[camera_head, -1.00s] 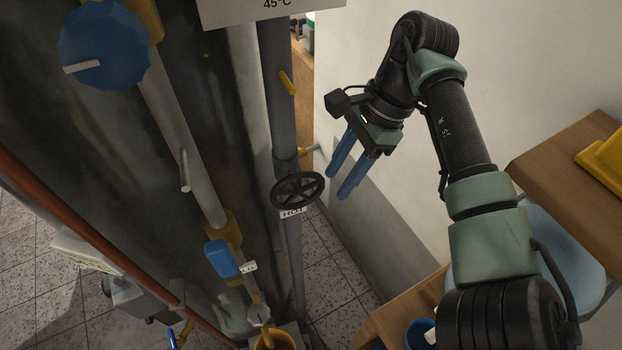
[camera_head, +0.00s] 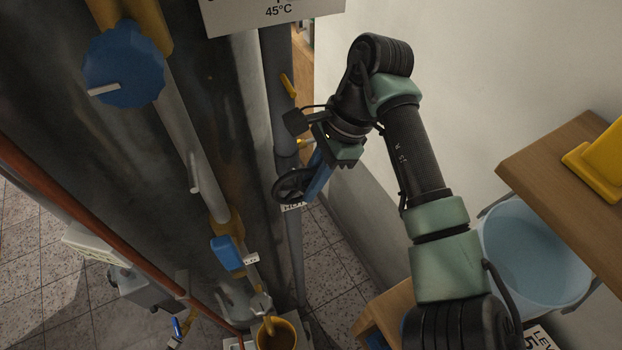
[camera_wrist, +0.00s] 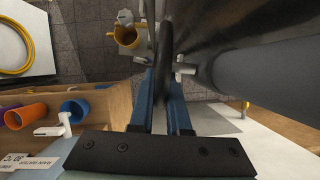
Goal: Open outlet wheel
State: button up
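The outlet wheel (camera_head: 291,186) is a black spoked handwheel on the grey vertical pipe, with a small label just below it. My gripper (camera_head: 314,190) has blue fingers pointing down, at the wheel's right side, and they partly cover it in the head view. In the wrist view the wheel (camera_wrist: 165,45) shows edge-on as a dark upright band. It reaches in between my two blue fingers (camera_wrist: 162,82), which stand apart on either side of it. Firm contact with the rim cannot be made out.
A blue round knob (camera_head: 124,65) and a blue valve handle (camera_head: 226,252) are on the pipework to the left. A light blue basin (camera_head: 535,250) and a wooden shelf (camera_head: 560,170) stand at the right. A yellow cup (camera_head: 277,335) is low down.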

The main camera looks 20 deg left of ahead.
grip_shut()
jog(key=shift+r+t+h+b, duration=0.15)
jog(key=shift+t+h+b, duration=0.45)
jog(key=shift+b, duration=0.05)
jog(key=o, duration=0.6)
grip_release()
